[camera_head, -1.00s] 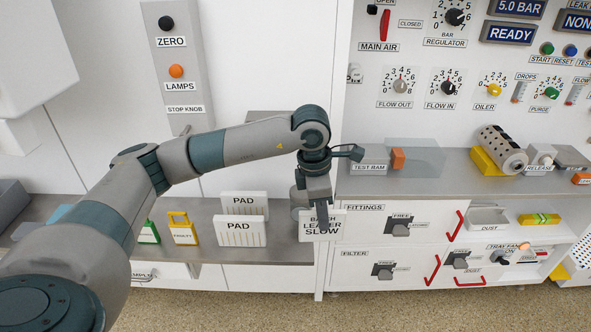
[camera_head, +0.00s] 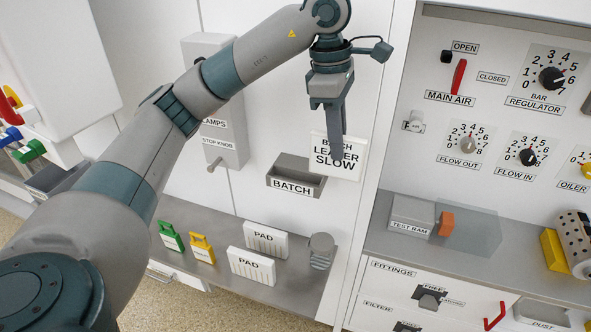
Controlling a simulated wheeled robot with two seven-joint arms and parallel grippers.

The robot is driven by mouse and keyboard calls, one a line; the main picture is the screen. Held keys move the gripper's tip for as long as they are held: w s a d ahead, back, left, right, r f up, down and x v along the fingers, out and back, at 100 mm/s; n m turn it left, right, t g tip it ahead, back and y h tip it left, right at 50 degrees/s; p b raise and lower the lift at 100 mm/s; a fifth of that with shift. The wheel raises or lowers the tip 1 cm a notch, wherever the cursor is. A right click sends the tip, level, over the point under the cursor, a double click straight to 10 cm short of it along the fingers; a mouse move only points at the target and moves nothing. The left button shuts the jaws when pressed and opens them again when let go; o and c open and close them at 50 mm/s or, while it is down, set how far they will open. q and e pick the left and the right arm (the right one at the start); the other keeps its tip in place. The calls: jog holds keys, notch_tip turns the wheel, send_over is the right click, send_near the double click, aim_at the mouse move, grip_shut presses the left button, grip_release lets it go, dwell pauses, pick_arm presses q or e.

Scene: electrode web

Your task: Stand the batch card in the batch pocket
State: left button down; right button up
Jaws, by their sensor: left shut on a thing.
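The batch card (camera_head: 347,164) is a white card printed "BATCH LEATER SLOW" as far as I can read it. My left gripper (camera_head: 338,150) points down and is shut on the card's upper part; a finger covers some of the print. The card hangs upright in the air, to the right of and a little above the batch pocket. The batch pocket (camera_head: 291,187) is a grey open-topped holder labelled "BATCH" on the white wall panel. Its visible inside looks empty. My right gripper is not in view.
Below the pocket a grey shelf (camera_head: 220,262) holds two white PAD boxes (camera_head: 252,266), a grey cylinder (camera_head: 321,250), and green (camera_head: 172,236) and yellow (camera_head: 202,247) tags. The STOP KNOB panel (camera_head: 215,130) is left of the pocket. The test ram (camera_head: 411,216) is at right.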

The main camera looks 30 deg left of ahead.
pick_arm(q)
jog(key=shift+a+r, duration=0.1)
jog(key=shift+r, duration=0.25)
jog(key=shift+s+a, duration=0.1)
jog(key=shift+a, duration=0.05)
jog(key=shift+s, duration=0.1)
jog(key=shift+a, duration=0.1)
jog(key=shift+a+f, duration=0.15)
jog(key=w+a+f+p, duration=0.3)
jog(key=a+f+p, duration=0.2)
jog(key=a, duration=0.5)
jog(key=shift+a+f, duration=0.4)
jog(key=shift+f, duration=0.45)
